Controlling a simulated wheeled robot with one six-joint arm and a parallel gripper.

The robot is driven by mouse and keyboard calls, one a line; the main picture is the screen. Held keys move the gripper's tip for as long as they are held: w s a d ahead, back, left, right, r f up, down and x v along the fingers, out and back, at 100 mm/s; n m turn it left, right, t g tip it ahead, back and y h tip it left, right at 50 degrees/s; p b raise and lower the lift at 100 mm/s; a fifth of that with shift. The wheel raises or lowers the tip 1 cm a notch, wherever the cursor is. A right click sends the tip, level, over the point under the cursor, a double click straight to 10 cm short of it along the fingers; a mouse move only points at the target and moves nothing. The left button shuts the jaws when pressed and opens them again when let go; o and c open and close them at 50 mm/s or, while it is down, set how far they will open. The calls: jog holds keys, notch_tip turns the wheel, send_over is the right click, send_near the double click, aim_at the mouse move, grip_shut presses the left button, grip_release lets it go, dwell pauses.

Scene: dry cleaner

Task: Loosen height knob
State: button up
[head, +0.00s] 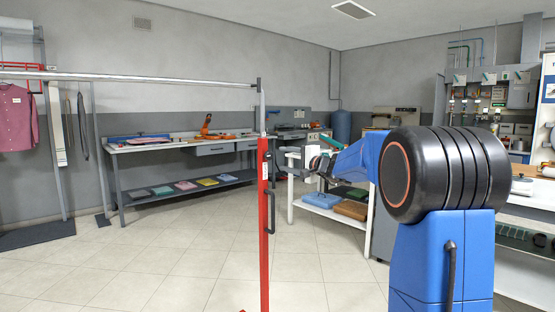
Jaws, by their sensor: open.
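A red upright post (263,225) stands in the middle of the head view. A thin metal upright (262,108) rises from its top and meets a long horizontal rail (130,78) running left. A dark bracket-shaped handle (272,212) is on the post's right side. I cannot clearly make out the height knob; small dark parts show near the top of the red section. My gripper (287,156) is small in view, just right of the post's upper part, with its jaws open and apparently empty. I cannot tell whether it touches the post.
A long workbench (185,145) with folded cloths on its lower shelf stands behind the post. A white table (328,213) with folded items is behind my arm. A maroon shirt (14,120) hangs at the left. Tiled floor is clear at the front left.

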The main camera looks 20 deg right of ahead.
jog(key=v, duration=0.9)
jog(key=s+a+f+n+g, duration=0.3)
jog(key=s+a+f, duration=0.1)
jog(key=s+a, duration=0.3)
jog(key=s+a+f+n+g+y, duration=0.1)
jog(key=s+a+f+n+g, duration=0.1)
jog(key=s+a+f, duration=0.35)
jog(key=s+a+f+n+g, duration=0.3)
jog(key=s+a, duration=0.5)
jog(key=s, duration=0.1)
jog(key=s+d+f+n+g+h, duration=0.2)
jog(key=s+f, duration=0.6)
jog(key=s, duration=0.5)
jog(key=s+d+f+n+g+h, duration=0.2)
jog(key=s+f+n+h, duration=0.2)
jog(key=s+f, duration=0.5)
jog(key=s+h, duration=0.1)
jog(key=s, duration=0.2)
jog(key=shift+s, duration=0.35)
